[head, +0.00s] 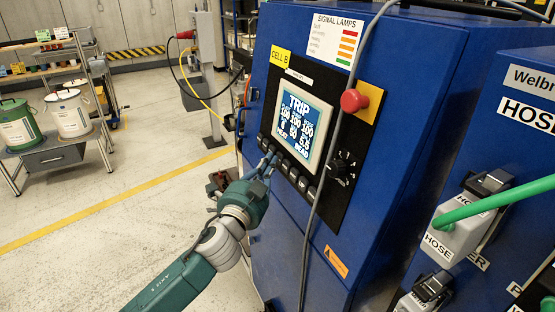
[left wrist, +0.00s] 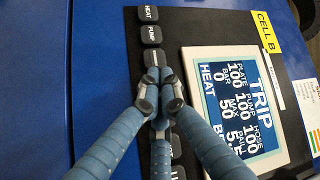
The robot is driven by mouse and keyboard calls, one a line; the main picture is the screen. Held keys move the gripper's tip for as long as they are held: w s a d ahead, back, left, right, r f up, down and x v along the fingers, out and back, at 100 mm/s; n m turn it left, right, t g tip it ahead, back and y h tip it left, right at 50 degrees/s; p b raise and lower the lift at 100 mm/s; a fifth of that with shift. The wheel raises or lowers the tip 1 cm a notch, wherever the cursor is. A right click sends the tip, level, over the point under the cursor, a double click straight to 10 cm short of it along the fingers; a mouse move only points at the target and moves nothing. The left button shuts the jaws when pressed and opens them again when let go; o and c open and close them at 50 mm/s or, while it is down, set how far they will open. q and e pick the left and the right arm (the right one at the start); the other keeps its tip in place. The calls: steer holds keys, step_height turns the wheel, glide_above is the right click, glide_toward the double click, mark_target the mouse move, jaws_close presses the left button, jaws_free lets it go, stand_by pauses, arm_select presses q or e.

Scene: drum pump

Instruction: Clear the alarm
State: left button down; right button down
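The blue cabinet's control panel has a screen (head: 302,132) reading TRIP, with several figures below it. It also shows in the left wrist view (left wrist: 236,100). A row of dark push buttons runs below the screen. In the left wrist view I read HEAT (left wrist: 148,14) and PUMP (left wrist: 151,34); the button beyond them is partly covered by my fingers. My left gripper (head: 270,162) points at this row with its fingertips together and empty; they also show in the left wrist view (left wrist: 160,92). I cannot tell whether they touch a button. My right gripper is out of view.
A red mushroom knob (head: 353,101) sits on a yellow plate right of the screen, above a black rotary switch (head: 342,167). A grey cable (head: 329,150) hangs across the panel. A green hose (head: 500,197) is plugged in at right.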

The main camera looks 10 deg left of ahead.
arm_select(q)
steer(key=shift+w+d, duration=0.1)
steer(key=shift+d, duration=0.05)
stand_by(0.4)
steer(key=shift+s+a+r+p, duration=0.15)
steer(key=shift+s+a+p, duration=0.2)
steer(key=shift+s+a, duration=0.25)
steer(key=shift+w+a, duration=0.1)
steer(key=shift+w, duration=0.05)
steer(key=shift+s+a+r+p, duration=0.15)
steer(key=shift+s+a+p, duration=0.1)
steer(key=shift+s+a, duration=0.35)
steer(key=shift+s+a+r+p, duration=0.15)
steer(key=shift+s+a+p, duration=0.15)
steer(key=shift+a, duration=0.45)
steer(key=shift+s+a+r+p, duration=0.2)
steer(key=shift+s+a, duration=0.3)
steer(key=shift+a, duration=0.2)
